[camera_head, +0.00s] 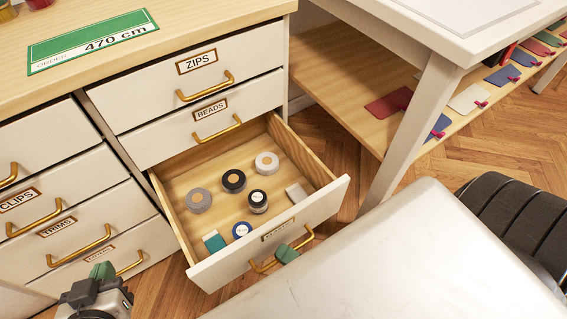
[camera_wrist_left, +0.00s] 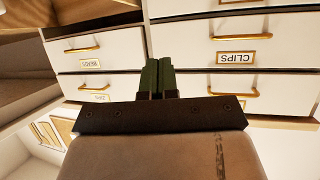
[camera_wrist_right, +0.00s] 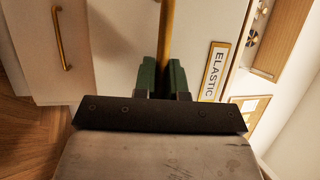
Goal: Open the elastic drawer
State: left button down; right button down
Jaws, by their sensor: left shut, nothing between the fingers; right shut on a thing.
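The elastic drawer (camera_head: 268,243) is pulled out from the white cabinet, and its inside shows in the head view. Its label reads ELASTIC (camera_wrist_right: 214,71) in the right wrist view. My right gripper (camera_wrist_right: 162,75) is shut on the drawer's brass handle (camera_wrist_right: 167,30), with green fingers on both sides of it. In the head view its green fingertips (camera_head: 287,254) show at the handle. My left gripper (camera_head: 103,270) is shut and empty at the lower left, in front of the lower left drawers. Its closed green fingers (camera_wrist_left: 157,75) also show in the left wrist view.
Several rolls, such as a black one (camera_head: 233,181), lie in the open drawer. The ZIPS drawer (camera_head: 190,80) and BEADS drawer (camera_head: 210,125) above are closed. A white table (camera_head: 440,75) with a lower shelf stands at right. A black ribbed object (camera_head: 515,220) is at far right.

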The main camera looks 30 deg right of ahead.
jog(key=c, duration=1.5)
grip_release()
